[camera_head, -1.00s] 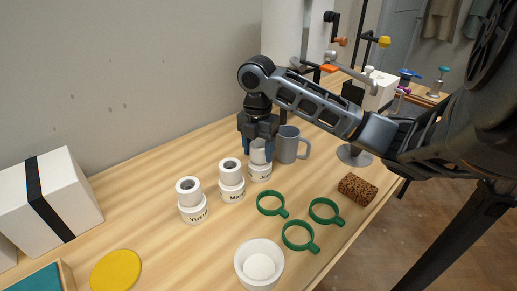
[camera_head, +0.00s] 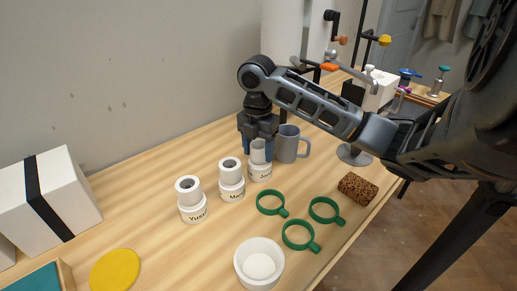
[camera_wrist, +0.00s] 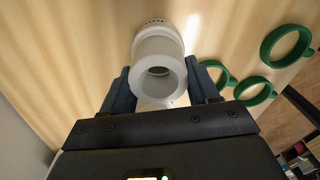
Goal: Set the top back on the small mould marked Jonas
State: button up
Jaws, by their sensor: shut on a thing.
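The small mould marked Jonas (camera_head: 260,174) is a white round base at the right end of a row of three. Its lettering is partly legible in the head view. A white hollow top (camera_head: 258,152) stands upright over the base. I cannot tell whether it is fully seated. My gripper (camera_head: 258,148) reaches in from behind and above, its fingers shut on the top. In the wrist view the top's open ring (camera_wrist: 174,66) lies between my fingertips (camera_wrist: 160,86), with the base (camera_wrist: 157,27) beyond it.
Moulds marked Yusuf (camera_head: 193,214) and Ma... (camera_head: 232,194) stand to the left. A grey mug (camera_head: 287,145) stands close to my gripper on the right. Several green rings (camera_head: 270,209), a cork roll (camera_head: 358,188) and a white bowl (camera_head: 244,265) lie in front.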

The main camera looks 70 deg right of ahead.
jog(key=o, duration=1.2)
jog(key=shift+o, duration=0.6)
jog(key=shift+o, duration=0.6)
notch_tip(320, 180, up, 8)
jog(key=p, duration=0.5)
